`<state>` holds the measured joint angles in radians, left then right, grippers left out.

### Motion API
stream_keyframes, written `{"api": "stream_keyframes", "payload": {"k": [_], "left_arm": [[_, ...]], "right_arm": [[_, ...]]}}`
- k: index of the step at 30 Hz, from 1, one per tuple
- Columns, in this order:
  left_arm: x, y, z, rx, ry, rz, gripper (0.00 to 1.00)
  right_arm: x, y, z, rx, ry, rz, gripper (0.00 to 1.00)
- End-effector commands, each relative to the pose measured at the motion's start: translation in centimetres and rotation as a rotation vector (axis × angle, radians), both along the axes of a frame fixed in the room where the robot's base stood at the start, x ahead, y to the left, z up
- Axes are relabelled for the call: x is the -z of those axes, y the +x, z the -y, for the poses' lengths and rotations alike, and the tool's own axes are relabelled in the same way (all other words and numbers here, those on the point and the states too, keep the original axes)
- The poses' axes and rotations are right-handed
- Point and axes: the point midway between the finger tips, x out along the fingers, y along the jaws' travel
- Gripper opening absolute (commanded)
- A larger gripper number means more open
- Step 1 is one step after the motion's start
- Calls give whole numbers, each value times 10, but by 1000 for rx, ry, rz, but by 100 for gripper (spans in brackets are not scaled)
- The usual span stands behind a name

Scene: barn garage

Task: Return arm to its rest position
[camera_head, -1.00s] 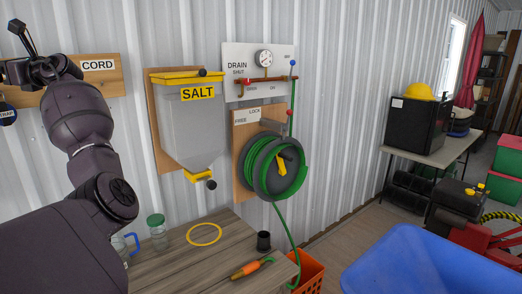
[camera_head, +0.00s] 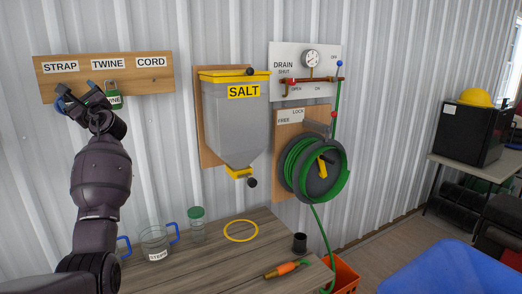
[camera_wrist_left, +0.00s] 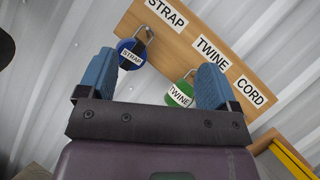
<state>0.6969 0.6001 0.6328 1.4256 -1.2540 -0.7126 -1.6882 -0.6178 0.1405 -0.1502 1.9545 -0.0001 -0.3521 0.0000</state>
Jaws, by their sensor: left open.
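My left arm comes in from the left, with its left gripper (camera_head: 83,97) raised in front of the wooden label board (camera_head: 150,72) marked STRAP, TWINE and CORD. In the left wrist view the gripper (camera_wrist_left: 155,85) is open, its blue fingertips apart with nothing held between them. A blue roll labelled STRAP (camera_wrist_left: 131,55) hangs from a hook under the STRAP label, behind the left finger. A green roll labelled TWINE (camera_wrist_left: 179,95) hangs under the TWINE label, beside the right finger. Whether either finger touches a roll I cannot tell. My right gripper is not in view.
A wooden bench (camera_head: 210,262) below holds a measuring jug (camera_head: 155,243), a green-lidded jar (camera_head: 196,226), a yellow ring (camera_head: 241,231), a black cup (camera_head: 300,243) and an orange-handled tool (camera_head: 287,269). The salt dispenser (camera_head: 233,120) and hose reel (camera_head: 312,170) are on the wall.

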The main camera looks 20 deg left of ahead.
Motion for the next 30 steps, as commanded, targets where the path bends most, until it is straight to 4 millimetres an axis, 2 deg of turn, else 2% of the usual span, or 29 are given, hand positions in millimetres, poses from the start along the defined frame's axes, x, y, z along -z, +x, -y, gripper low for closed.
{"api": "stream_keyframes", "payload": {"k": [1, 5, 9, 11, 16, 20, 23, 26, 30], "left_arm": [[21, 5, 7, 70, 2, 15, 85], [72, 18, 27, 263, -40, 78, 85], [136, 26, 52, 468, -138, 137, 85], [165, 26, 64, 552, -198, 162, 85], [252, 16, 102, 756, -423, 231, 85], [322, -5, 135, 870, -646, 291, 85], [372, -28, 161, 923, -837, 342, 85], [420, -57, 188, 944, -1036, 398, 85], [479, -106, 228, 917, -1324, 490, 85]], "right_arm": [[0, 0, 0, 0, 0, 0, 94], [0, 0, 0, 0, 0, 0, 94], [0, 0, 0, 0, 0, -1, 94], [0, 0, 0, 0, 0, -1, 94], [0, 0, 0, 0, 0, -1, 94], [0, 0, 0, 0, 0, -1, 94], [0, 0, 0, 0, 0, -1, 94], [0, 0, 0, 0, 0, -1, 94], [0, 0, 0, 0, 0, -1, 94]]}}
